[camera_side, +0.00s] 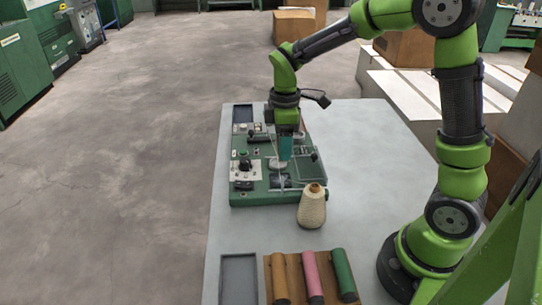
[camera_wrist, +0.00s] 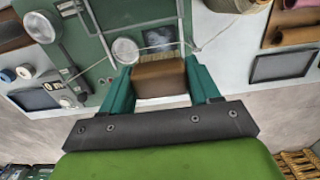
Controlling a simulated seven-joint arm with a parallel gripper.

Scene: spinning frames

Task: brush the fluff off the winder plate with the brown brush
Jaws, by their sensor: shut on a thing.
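The brown brush (camera_wrist: 158,76) is clamped between the teal fingers of my gripper (camera_wrist: 160,88), its pale bristles pointing toward the winder. The winder plate (camera_wrist: 158,37) is a small dark square on the green machine, with a greyish patch on it that looks like fluff. The bristles show just below the plate's lower edge in the wrist view; I cannot tell whether they touch it. In the side view my gripper (camera_side: 285,149) points down over the green winder (camera_side: 262,199), and the plate (camera_side: 278,182) lies in front of it. The brush is not clear there.
A cream yarn cone (camera_side: 312,208) stands at the winder's front right corner. A thread runs across the machine near round discs. An empty grey tray (camera_side: 239,280) and a wooden rack with orange, pink and green spools (camera_side: 312,278) are in front.

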